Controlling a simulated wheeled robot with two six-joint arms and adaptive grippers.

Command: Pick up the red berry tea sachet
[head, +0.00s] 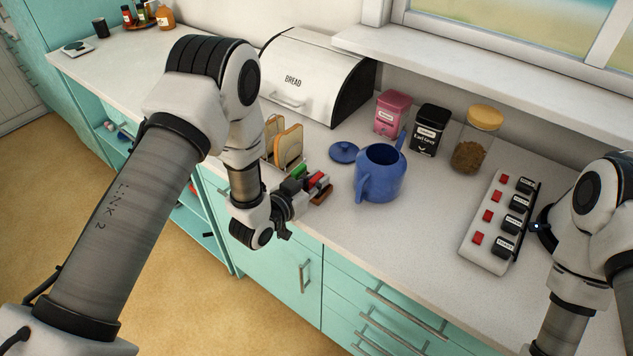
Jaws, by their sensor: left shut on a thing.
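The red berry tea sachet (316,179) is a small red piece at the counter's front edge, left of the blue teapot. My left gripper (309,184) reaches it from the left and is shut on it. The fingers hide part of the sachet, and I cannot tell whether it is clear of what lies under it. A green piece (299,171) lies just behind it, and a brown piece (323,195) shows just in front.
The blue teapot (380,175) stands open close to the right, its lid (344,152) behind. A toast rack with bread slices (288,147) stands just behind my gripper. Tins, a jar (473,140) and a white switch panel (490,250) are farther right. The front counter between is clear.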

